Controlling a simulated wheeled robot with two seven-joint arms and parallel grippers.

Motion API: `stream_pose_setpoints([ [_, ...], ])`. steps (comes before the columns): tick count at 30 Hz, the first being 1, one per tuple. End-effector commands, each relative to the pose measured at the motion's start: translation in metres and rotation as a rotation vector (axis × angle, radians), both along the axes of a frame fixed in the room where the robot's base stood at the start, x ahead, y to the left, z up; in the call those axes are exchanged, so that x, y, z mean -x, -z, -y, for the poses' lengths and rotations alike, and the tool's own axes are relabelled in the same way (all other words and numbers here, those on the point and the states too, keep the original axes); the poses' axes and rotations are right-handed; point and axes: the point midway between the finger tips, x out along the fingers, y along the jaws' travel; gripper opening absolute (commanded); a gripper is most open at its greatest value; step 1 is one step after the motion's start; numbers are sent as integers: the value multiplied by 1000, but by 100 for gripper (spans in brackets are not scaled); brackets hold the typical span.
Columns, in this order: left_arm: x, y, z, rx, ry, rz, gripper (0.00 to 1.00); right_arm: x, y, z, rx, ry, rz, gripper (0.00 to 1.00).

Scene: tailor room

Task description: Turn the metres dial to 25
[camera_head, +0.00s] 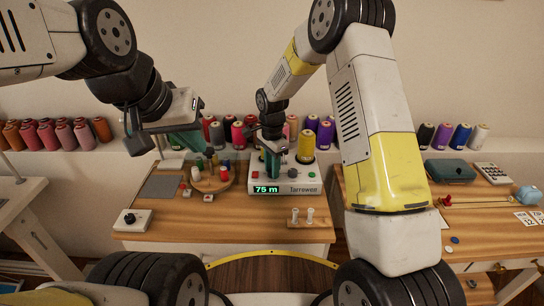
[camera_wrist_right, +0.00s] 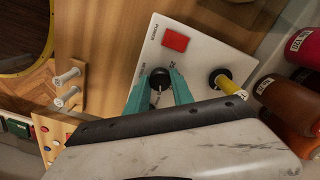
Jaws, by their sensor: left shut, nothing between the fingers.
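The white winding machine (camera_head: 310,188) stands on the middle table, its green display (camera_head: 266,189) reading 75 m. In the right wrist view, the black metres dial (camera_wrist_right: 160,79) sits on the machine's white panel, its lettering partly hidden. My right gripper (camera_wrist_right: 159,84) has its teal fingers on either side of the dial, close to its edges; whether they press on it I cannot tell. In the head view my right gripper (camera_head: 272,160) points down over the machine and hides the dial. My left gripper (camera_head: 200,148) is shut and empty, above the table's left part.
A red button (camera_wrist_right: 175,39) and a yellow spool on a black post (camera_wrist_right: 226,81) are near the dial. A round wooden spool stand (camera_head: 211,183) is left of the machine. A small box with a black knob (camera_head: 130,219) stands front left. Thread cones line the back.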

Motion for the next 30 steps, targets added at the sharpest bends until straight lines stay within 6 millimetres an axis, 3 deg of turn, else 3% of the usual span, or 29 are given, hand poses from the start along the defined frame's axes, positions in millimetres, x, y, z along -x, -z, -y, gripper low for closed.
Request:
stream_pose_setpoints([
  [14, 0, 0, 0, 0, 0, 0, 0, 0, -1, 0, 0, -78, 1, 0],
  [30, 0, 0, 0, 0, 0, 0, 0, -1, -1, 0, 0, -537, 2, 0],
])
